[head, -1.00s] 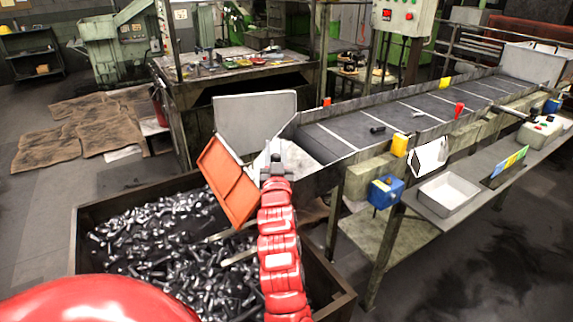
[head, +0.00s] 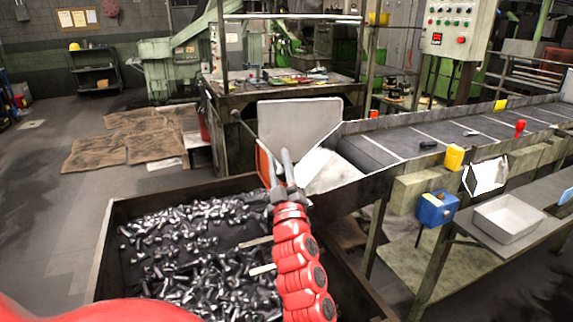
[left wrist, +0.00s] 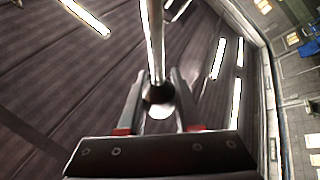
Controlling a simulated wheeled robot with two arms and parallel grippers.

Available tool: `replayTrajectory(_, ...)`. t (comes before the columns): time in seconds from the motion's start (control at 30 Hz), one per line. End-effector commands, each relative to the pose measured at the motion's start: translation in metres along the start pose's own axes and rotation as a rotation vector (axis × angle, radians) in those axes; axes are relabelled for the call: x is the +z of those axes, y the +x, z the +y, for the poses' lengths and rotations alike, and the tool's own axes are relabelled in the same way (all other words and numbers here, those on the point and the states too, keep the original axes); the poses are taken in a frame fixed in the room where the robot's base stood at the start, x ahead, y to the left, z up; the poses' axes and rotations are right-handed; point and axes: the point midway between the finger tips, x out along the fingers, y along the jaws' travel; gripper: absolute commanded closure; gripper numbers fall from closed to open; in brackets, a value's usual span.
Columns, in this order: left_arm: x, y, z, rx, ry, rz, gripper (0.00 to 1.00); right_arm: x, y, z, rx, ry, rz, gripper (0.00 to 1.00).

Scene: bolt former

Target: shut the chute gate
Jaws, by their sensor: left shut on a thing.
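The orange chute gate (head: 262,160) shows as a narrow strip at the left side of the chute mouth, mostly hidden behind my left gripper. A thin dark rod with a round knob (head: 236,115) sticks out up and left beside it. The grey chute (head: 335,172) lies just right of my gripper. My left gripper (head: 279,172) is at the gate. In the left wrist view, its fingers (left wrist: 158,88) are shut on a shiny metal rod (left wrist: 153,45) with a round end between them. I cannot tell where this rod joins the gate. My right gripper is out of view.
A bin of loose bolts (head: 110,235) stands below the chute. An upright grey plate (head: 300,128) rises behind the chute mouth. The conveyor (head: 400,140) runs off to the right, with a blue box (head: 437,209) and white tray (head: 508,218) beside it.

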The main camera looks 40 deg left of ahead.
Motion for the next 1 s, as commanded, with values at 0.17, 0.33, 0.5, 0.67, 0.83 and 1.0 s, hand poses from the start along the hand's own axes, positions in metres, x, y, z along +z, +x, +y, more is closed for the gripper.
replayTrajectory(0.17, 0.0004, -0.0023, -0.0039, -0.007, -0.025, 0.011, 1.00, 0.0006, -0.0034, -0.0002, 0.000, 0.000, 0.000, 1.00)
replayTrajectory(0.33, -0.0001, -0.0026, -0.0048, -0.009, -0.031, 0.013, 1.00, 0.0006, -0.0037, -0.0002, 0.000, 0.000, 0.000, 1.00)
replayTrajectory(0.5, 0.0003, -0.0028, -0.0051, -0.009, -0.030, 0.013, 1.00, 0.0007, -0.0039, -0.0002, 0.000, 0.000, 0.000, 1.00)
replayTrajectory(0.67, 0.0005, -0.0029, -0.0052, -0.009, -0.029, 0.012, 0.50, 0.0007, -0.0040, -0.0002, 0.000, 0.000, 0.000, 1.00)
replayTrajectory(0.83, -0.0003, -0.0024, -0.0046, -0.009, -0.029, 0.014, 0.37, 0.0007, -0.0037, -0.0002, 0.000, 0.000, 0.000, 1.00)
replayTrajectory(1.0, -0.0007, -0.0023, -0.0042, -0.008, -0.028, 0.014, 0.37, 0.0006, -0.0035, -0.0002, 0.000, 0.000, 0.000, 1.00)
